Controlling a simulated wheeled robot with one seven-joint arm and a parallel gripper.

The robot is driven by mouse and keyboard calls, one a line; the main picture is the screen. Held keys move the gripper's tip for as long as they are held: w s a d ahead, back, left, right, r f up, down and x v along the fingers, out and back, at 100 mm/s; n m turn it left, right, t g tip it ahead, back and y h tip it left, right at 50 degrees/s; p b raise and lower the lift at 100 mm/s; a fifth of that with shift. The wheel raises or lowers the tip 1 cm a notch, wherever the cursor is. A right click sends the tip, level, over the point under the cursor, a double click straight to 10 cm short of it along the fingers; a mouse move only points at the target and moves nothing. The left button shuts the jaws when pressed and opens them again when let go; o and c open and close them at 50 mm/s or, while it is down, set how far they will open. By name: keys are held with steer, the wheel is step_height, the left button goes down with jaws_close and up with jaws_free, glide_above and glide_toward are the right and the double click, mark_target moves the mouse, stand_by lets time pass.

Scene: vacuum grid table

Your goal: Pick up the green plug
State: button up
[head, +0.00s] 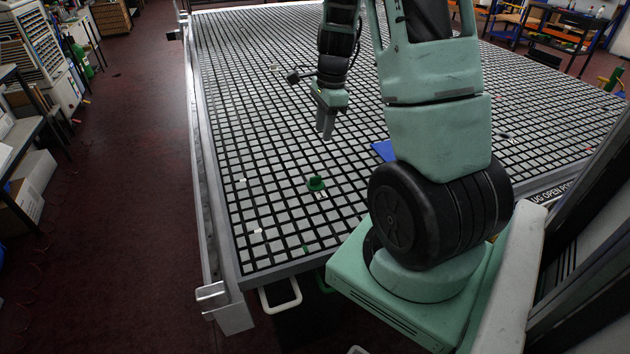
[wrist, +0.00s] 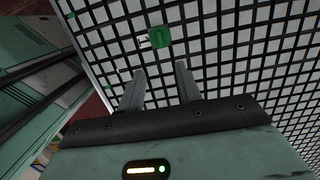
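The green plug (head: 316,183) sits on the grid table (head: 270,215), near its front left part in the head view. In the wrist view the green plug (wrist: 159,37) lies beyond my fingertips, at the top middle. My gripper (head: 326,124) hangs above the table, behind the plug in the head view and apart from it. In the wrist view my gripper (wrist: 160,70) shows two fingers spread with a clear gap and nothing between them.
A blue piece (head: 383,150) lies on the table beside my arm, partly hidden by it. Small white bits (head: 257,231) lie near the left edge. A metal rail (head: 205,190) runs along the table's left side. The grid around the plug is mostly clear.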

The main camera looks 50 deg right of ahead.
steer(key=p, duration=0.1)
glide_above(316, 177)
steer(key=f, duration=0.6)
steer(key=d+f, duration=0.1)
steer(key=f, duration=0.3)
steer(key=shift+s, duration=0.15)
steer(key=shift+w+a+f+p, duration=0.15)
steer(key=shift+f+p, duration=0.25)
steer(key=shift+f, duration=1)
steer(key=shift+w+a+f+p, duration=0.1)
steer(key=shift+a+f+p, duration=0.25)
steer(key=shift+f, duration=1)
steer(key=shift+d, duration=0.1)
jaws_close()
